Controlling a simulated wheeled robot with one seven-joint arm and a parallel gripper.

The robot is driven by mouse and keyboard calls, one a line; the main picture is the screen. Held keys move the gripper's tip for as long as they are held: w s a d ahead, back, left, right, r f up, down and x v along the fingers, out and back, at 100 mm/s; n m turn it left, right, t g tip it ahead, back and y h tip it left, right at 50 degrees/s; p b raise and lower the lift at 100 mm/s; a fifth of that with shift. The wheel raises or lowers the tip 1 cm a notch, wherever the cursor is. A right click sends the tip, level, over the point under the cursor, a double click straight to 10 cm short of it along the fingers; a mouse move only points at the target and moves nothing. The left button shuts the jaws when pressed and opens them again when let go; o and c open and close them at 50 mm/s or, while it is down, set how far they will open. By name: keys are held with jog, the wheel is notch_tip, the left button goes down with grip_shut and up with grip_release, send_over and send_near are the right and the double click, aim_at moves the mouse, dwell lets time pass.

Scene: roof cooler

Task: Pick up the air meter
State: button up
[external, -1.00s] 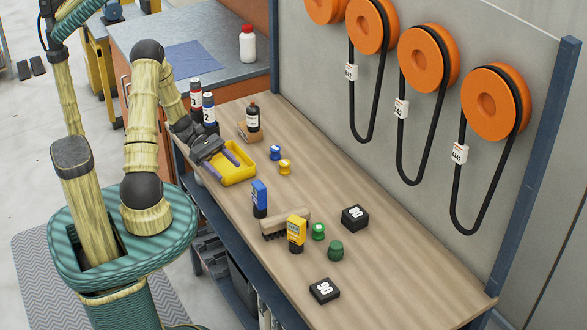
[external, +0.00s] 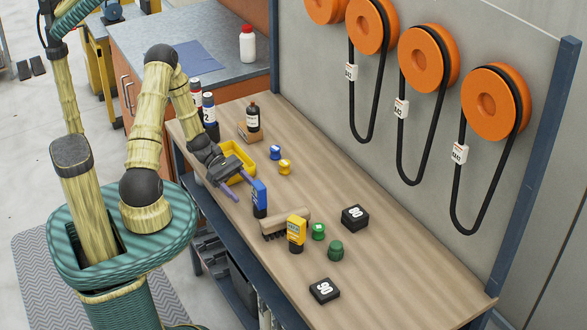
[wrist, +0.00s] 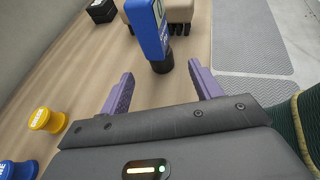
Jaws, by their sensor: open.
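Two upright handheld meters with dark bases stand on the wooden bench, one blue (external: 259,192) and one yellow (external: 296,230). I cannot read a label that says which is the air meter. My gripper (external: 244,187) is open and empty, low over the bench beside the blue meter. In the wrist view the blue meter (wrist: 148,28) stands just ahead of my open fingers (wrist: 160,74), roughly in line with the gap between them. Its top is cut off by the frame edge. The yellow meter stands farther along the bench.
A wooden brush (external: 289,219) lies just behind the blue meter. Beyond are green pieces (external: 335,251) and black boxes (external: 355,217). A yellow tray (external: 240,153) is behind my gripper, with small blue and yellow pieces (external: 285,167) to its right. The bench's right end is clear.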

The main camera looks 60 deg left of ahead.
aim_at(260, 208)
jog(key=shift+x, duration=1.3)
jog(key=x, duration=0.6)
jog(key=shift+p, duration=0.3)
jog(key=c, duration=1.2)
